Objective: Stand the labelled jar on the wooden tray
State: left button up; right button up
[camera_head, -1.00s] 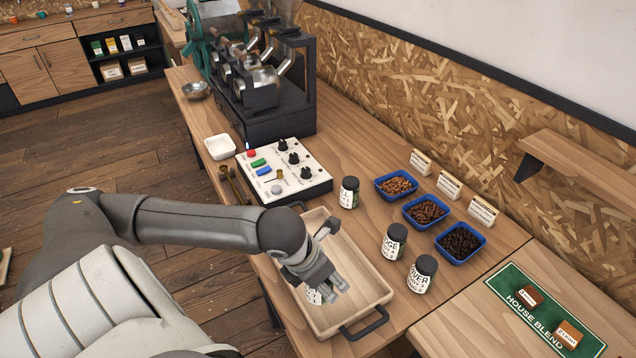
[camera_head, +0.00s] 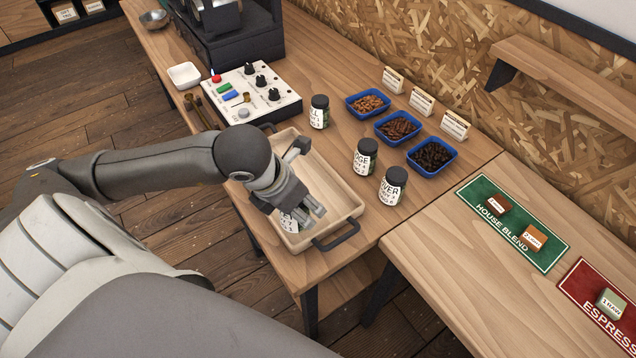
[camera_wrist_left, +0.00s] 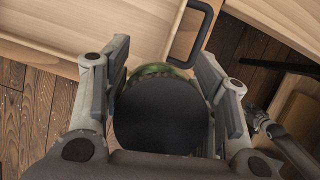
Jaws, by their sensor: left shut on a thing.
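My left gripper (camera_head: 296,213) is shut on a labelled jar (camera_head: 290,222), seen in the head view low over the near side of the wooden tray (camera_head: 346,211). Most of the jar is hidden by the fingers; part of its white label shows. In the left wrist view the jar's dark round lid (camera_wrist_left: 160,118) sits between the two fingers, with a bit of green behind it. I cannot tell whether the jar touches the tray floor. The tray has black handles and looks otherwise empty.
Three labelled jars with black lids stand right of the tray: one at the back (camera_head: 319,112), one in the middle (camera_head: 365,157), one in front (camera_head: 392,186). Blue bowls of beans (camera_head: 432,156) stand behind them. A control panel (camera_head: 250,92) is beyond the tray.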

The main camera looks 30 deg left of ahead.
pick_arm(q)
jog(key=w+f+b, duration=0.2)
jog(key=w, duration=0.1)
jog(key=w+a+f+b, duration=0.1)
jog(key=w+f+b, duration=0.1)
jog(key=w+f, duration=0.1)
jog(key=w+a+f+b, duration=0.1)
jog(key=w+f+b, duration=0.1)
jog(key=w+b, duration=0.1)
jog(key=shift+w+f, duration=0.1)
jog(key=shift+f, duration=0.2)
jog(key=b+x, duration=0.1)
jog(key=x, duration=0.1)
jog(key=b+x, duration=0.1)
jog(key=shift+s+a+f, duration=0.2)
jog(key=shift+s+f, duration=0.05)
jog(key=shift+f, duration=0.25)
jog(key=shift+r, duration=0.1)
jog(key=shift+f, duration=0.2)
jog(key=o, duration=1.1)
jog(key=shift+o, duration=0.3)
